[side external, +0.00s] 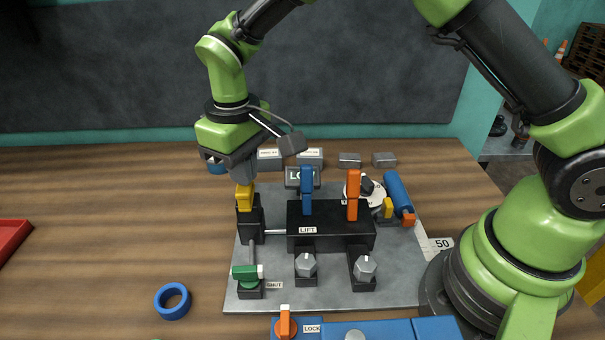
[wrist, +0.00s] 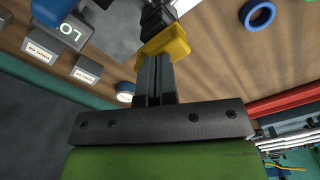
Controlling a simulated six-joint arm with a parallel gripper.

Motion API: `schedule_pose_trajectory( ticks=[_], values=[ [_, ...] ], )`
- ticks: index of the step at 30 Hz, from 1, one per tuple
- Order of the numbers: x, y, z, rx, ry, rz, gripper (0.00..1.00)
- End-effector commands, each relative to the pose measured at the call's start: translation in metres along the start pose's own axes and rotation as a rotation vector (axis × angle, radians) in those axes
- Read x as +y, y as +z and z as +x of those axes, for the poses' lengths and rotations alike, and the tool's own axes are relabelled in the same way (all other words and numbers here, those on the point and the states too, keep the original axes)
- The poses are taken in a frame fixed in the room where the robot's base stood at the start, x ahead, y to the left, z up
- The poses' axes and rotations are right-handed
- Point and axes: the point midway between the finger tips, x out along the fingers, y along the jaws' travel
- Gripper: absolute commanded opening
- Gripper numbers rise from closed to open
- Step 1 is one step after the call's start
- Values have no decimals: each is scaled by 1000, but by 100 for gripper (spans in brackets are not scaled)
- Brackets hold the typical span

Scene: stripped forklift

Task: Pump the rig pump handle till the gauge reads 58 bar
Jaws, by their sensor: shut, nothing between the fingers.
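The rig's yellow handle (side external: 244,197), which looks like the pump handle, stands on a black block (side external: 250,222) at the left of the grey plate. My gripper (side external: 242,179) is just above it, pointing down. In the wrist view the shut fingertips (wrist: 155,60) are against or very close to the yellow handle (wrist: 174,44); I cannot tell if they touch. Nothing is between them. A small grey display (side external: 300,177) with partly hidden letters stands behind the lift block. A white round dial (side external: 352,190) is partly hidden behind the orange lever; I can read no pressure on either.
The black LIFT block (side external: 330,235) carries a blue lever (side external: 307,190) and an orange lever (side external: 352,196), close right of my gripper. Grey knobs (side external: 306,264) and a green valve handle (side external: 246,271) sit in front. A blue ring (side external: 173,301) lies on the open table at left.

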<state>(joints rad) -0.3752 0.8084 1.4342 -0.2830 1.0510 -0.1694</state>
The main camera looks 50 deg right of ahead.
Motion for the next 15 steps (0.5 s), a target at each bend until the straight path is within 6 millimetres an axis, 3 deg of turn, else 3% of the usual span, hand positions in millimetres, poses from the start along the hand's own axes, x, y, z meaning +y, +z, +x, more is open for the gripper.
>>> schedule_pose_trajectory(
  ticks=[15],
  values=[
    [0,0,18,-3,0,1,0]
  ],
)
